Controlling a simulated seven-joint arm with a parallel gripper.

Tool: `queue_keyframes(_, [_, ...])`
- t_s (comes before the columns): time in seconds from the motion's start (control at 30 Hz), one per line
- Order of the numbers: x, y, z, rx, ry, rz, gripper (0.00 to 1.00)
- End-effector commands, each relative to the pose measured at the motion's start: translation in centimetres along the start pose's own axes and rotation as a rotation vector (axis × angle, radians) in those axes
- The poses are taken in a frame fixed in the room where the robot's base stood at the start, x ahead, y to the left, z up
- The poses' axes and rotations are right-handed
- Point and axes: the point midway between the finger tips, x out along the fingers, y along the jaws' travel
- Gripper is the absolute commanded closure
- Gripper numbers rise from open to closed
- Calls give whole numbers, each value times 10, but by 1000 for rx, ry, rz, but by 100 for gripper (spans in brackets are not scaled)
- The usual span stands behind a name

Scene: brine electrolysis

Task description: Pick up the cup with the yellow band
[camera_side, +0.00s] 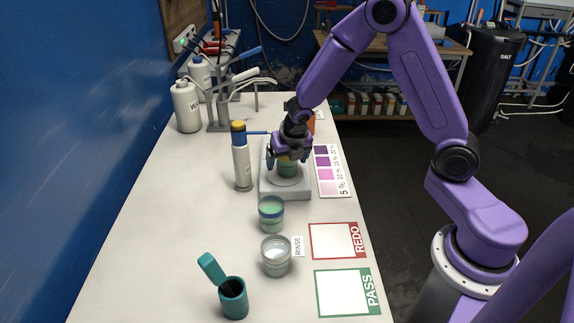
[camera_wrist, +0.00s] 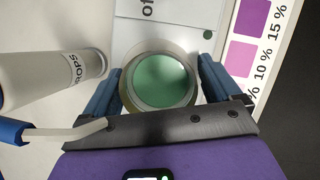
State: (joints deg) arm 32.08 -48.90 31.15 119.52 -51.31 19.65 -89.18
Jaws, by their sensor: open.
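A cup of green liquid (camera_side: 288,170) stands on the round plate of a white device (camera_side: 286,190), under my gripper (camera_side: 288,161). A little yellow shows near its top in the side view, but the gripper hides most of the upper part. In the wrist view the cup (camera_wrist: 160,82) is seen from above, upright, between the two blue fingers of my gripper (camera_wrist: 161,80). The fingers are open, one on each side; I cannot tell whether they touch it. Another cup with a blue band (camera_side: 271,213) and green liquid stands in front of the device.
A white drops bottle (camera_side: 242,165) stands close left of the gripper, also in the wrist view (camera_wrist: 50,80). A colour chart (camera_side: 328,170) lies to the right. Nearer are a rinse cup (camera_side: 276,257), a teal open-lidded container (camera_side: 233,297), and REDO (camera_side: 335,241) and PASS (camera_side: 342,293) mats.

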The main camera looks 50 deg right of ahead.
Motion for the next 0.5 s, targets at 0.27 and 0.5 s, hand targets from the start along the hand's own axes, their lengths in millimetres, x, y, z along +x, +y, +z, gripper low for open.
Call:
queue_keyframes(0.27, [2,0,0,-1,-1,0,13])
queue_keyframes(0.5, [1,0,0,-1,-1,1,72])
